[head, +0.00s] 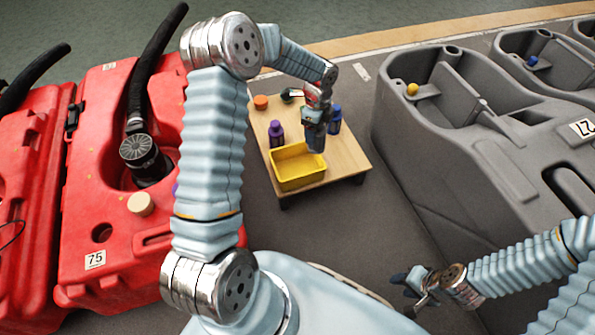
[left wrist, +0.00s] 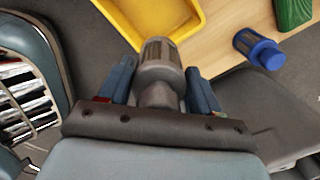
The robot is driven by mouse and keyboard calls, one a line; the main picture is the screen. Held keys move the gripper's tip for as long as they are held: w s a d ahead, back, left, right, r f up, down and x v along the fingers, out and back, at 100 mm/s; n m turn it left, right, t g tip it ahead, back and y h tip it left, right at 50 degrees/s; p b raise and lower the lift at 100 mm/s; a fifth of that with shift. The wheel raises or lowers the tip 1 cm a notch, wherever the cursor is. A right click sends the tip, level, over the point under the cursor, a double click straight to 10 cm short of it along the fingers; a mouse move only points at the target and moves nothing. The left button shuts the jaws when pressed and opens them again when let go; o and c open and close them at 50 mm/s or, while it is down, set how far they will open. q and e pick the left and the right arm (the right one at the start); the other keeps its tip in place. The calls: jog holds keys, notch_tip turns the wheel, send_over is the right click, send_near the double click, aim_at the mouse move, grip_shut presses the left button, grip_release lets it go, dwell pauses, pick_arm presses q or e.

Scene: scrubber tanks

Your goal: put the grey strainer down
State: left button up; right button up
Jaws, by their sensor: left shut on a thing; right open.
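The grey strainer (left wrist: 159,62) shows in the left wrist view as a grey cylinder with a mesh end and a wider collar. My left gripper (left wrist: 160,88) is shut on it, a finger on each side. In the head view my left gripper (head: 315,140) points down over the wooden table (head: 345,153), by the back right of the yellow tray (head: 299,184). The strainer is hard to tell from the gripper there. The tray looks empty. My right gripper (head: 416,287) is open and empty at the lower right, away from the table.
On the table stand a purple bottle (head: 277,134), a blue-capped item (head: 335,121), an orange cap (head: 261,102) and a small dark object (head: 289,96). A red scrubber tank (head: 115,225) is left, grey tanks (head: 440,130) right. Bare wood shows at the table's front right.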

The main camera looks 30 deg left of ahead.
pick_arm(q)
jog(key=s+d+m, duration=0.1)
jog(key=s+m, duration=0.3)
jog(key=s, duration=1)
jog(key=shift+d+f+m, duration=0.15)
jog(key=shift+d+m, duration=0.25)
jog(key=w+a+f, duration=0.1)
jog(key=w, duration=0.1)
jog(key=w+a+f, duration=0.1)
jog(key=w, duration=0.1)
jog(key=w+a+f, duration=0.1)
jog(key=w+a, duration=0.1)
jog(key=shift+w+f+b, duration=0.3)
jog(key=shift+f+b, duration=0.1)
jog(key=w+a+f, duration=0.1)
jog(key=f, duration=0.2)
jog(key=w+a+f+b, duration=0.1)
jog(key=w+f, duration=0.1)
jog(key=f, duration=0.1)
jog(key=w+a+f, duration=0.1)
jog(key=f, duration=0.2)
jog(key=shift+w+b, duration=0.3)
jog(key=shift+w, duration=0.1)
